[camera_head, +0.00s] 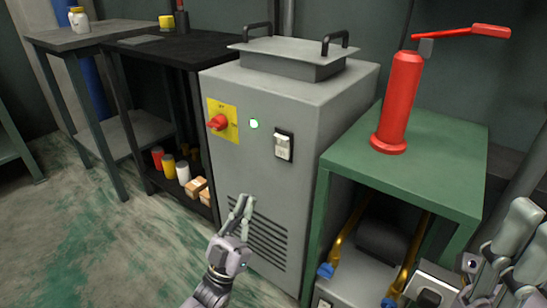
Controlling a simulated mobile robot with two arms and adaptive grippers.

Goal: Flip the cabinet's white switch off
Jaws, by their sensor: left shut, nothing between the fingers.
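The grey cabinet (300,130) stands in the middle of the view. Its white switch (283,146) sits in a dark frame on the upper front, to the right of a lit green-white lamp (254,124). Whether the switch is up or down is too small to tell. My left gripper (242,202) is shut and empty, in front of the vent slots, below and left of the switch and apart from it. My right gripper (505,260) is at the lower right edge, partly cut off, and its fingers are hard to judge.
A red rotary knob (218,122) on a yellow plate (230,119) is left of the lamp. A green stand (420,175) with a red pump (397,105) adjoins the cabinet on the right. A black shelf unit (165,50) stands left. The floor at front left is clear.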

